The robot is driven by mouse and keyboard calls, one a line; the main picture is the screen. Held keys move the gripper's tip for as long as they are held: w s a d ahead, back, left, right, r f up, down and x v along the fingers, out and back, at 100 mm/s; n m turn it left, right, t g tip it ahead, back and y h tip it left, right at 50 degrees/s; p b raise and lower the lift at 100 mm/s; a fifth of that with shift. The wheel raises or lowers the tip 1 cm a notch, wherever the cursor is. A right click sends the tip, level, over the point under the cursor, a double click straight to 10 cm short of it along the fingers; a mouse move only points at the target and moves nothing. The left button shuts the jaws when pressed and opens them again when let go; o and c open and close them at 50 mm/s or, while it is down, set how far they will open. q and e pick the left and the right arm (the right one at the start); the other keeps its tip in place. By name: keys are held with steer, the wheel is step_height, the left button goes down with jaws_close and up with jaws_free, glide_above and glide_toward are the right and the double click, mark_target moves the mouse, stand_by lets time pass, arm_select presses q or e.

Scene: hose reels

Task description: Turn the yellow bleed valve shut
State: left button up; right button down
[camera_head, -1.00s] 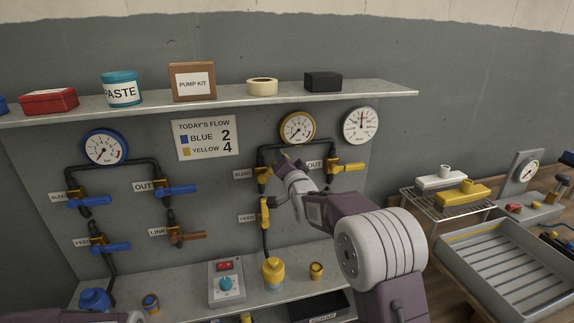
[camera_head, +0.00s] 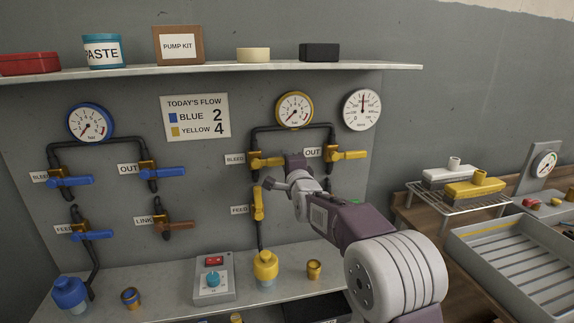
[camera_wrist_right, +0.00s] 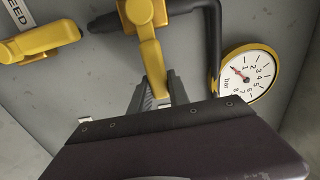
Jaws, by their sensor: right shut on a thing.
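The yellow bleed valve (camera_head: 265,161) is on the panel beside its BLEED label, below the yellow-rimmed gauge. Its lever points right, about level, in the head view. In the right wrist view the yellow lever (camera_wrist_right: 150,58) runs down from the valve body into my right gripper (camera_wrist_right: 158,92). The two dark fingers are shut on the lever near its end. In the head view my right gripper (camera_head: 288,166) is at the lever's right end, partly hiding it. My left gripper is in neither current view.
The yellow feed valve (camera_head: 258,204) is just below, its lever upright. The yellow OUT valve (camera_head: 346,155) is close on the right. Black pipe (camera_head: 290,128) and the yellow-rimmed gauge (camera_head: 294,110) are above. The shelf (camera_head: 220,69) juts out overhead.

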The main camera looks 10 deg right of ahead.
steer(key=shift+f, duration=0.35)
steer(key=c, duration=1.2)
jaws_free()
steer(key=shift+c, duration=0.2)
steer(key=shift+r, duration=0.1)
steer(key=s+b, duration=0.1)
steer(key=s, duration=0.8)
steer(key=shift+d+b, duration=0.2)
steer(key=shift+b, duration=0.15)
